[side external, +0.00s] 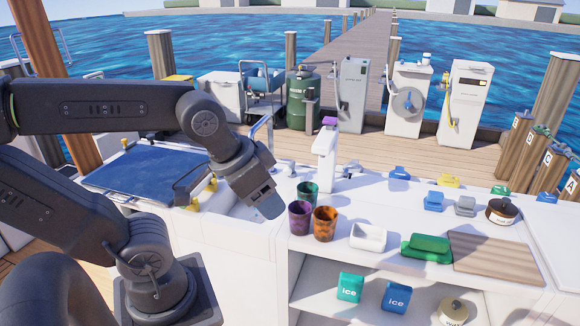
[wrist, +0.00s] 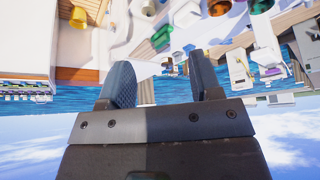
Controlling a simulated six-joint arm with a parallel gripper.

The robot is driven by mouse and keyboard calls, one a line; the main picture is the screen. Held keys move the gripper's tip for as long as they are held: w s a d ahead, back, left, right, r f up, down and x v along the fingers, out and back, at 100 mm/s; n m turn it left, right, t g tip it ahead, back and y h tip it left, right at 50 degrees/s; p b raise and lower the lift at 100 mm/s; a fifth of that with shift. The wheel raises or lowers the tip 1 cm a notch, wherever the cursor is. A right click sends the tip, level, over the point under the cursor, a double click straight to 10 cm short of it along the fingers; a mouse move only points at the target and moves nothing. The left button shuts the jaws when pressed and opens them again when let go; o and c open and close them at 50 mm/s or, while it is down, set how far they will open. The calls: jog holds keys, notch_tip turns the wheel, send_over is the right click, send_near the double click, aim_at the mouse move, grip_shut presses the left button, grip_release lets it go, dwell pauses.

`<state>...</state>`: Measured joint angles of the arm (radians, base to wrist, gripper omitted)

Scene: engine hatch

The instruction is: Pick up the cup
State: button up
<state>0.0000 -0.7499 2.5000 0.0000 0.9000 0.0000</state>
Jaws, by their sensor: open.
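Three cups stand upright close together on the white counter in the side external view: a purple cup (side external: 300,218), an orange cup (side external: 325,223) and a dark green cup (side external: 308,193) behind them. My gripper (side external: 268,207) is just left of the cups, above the counter by the sink, and looks apart from them. In the wrist view my gripper (wrist: 162,78) shows two separated fingers with nothing held between them.
Blue and green ice packs (side external: 396,298) are on the shelf below. A blue-lidded hatch (side external: 140,172) is at left.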

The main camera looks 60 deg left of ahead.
jog(key=o, duration=0.8)
